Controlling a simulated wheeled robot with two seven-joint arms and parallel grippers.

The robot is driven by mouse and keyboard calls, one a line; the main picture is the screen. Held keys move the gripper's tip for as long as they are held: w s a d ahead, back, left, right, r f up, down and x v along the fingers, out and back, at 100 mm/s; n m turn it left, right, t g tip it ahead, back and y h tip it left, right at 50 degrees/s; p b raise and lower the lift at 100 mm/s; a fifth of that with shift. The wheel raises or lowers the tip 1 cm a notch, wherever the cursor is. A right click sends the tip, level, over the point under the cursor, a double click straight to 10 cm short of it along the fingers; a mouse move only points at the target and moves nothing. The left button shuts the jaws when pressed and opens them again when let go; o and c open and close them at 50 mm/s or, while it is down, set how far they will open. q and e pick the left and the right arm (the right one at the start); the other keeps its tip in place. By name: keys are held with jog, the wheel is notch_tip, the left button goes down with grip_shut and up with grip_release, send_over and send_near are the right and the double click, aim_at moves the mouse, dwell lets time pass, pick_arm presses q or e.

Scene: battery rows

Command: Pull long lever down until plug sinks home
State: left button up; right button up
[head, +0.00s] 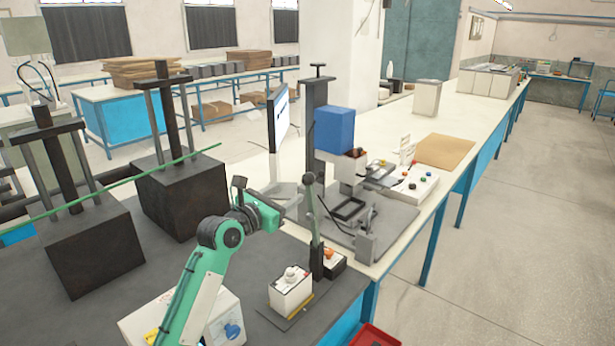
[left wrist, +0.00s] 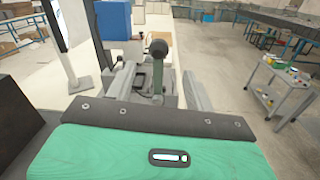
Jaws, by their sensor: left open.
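The long lever (head: 312,215) stands near upright, with a dark round knob at its top and its foot at a black block near the dark bench's right edge. In the left wrist view the lever's knob (left wrist: 158,48) shows between and beyond the fingers. My left gripper (head: 284,208) comes in from the left, just left of the lever. Its two grey fingers (left wrist: 158,78) are apart, with nothing clamped between them. A white box with a pale knob (head: 291,281) and a small box with an orange top (head: 332,259) sit by the lever's foot. I cannot make out the plug for certain.
A press stand with a blue block (head: 334,129) rises behind the lever. A monitor (head: 279,118) stands left of it. Dark weighted blocks (head: 185,195) and a green bar (head: 110,185) lie at left. A red tray (head: 374,336) is at the bottom.

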aim_at(304, 183)
pick_arm(q)
jog(key=p+x, duration=0.1)
jog(key=x, duration=0.5)
jog(key=shift+w, duration=0.35)
jog(key=p+x, duration=0.1)
jog(key=x, duration=0.2)
jog(key=shift+w+d, duration=0.15)
jog(key=shift+w, duration=0.1)
jog(key=shift+w+d+f, duration=0.1)
jog(key=shift+w+d, duration=0.05)
jog(key=shift+w, duration=0.05)
jog(key=c, duration=1)
grip_shut()
jog(key=shift+f, duration=0.1)
pick_arm(e)
jog(key=w+r, duration=0.2)
jog(key=w, duration=0.1)
jog(key=shift+d+r, duration=0.1)
jog(key=shift+r, duration=0.05)
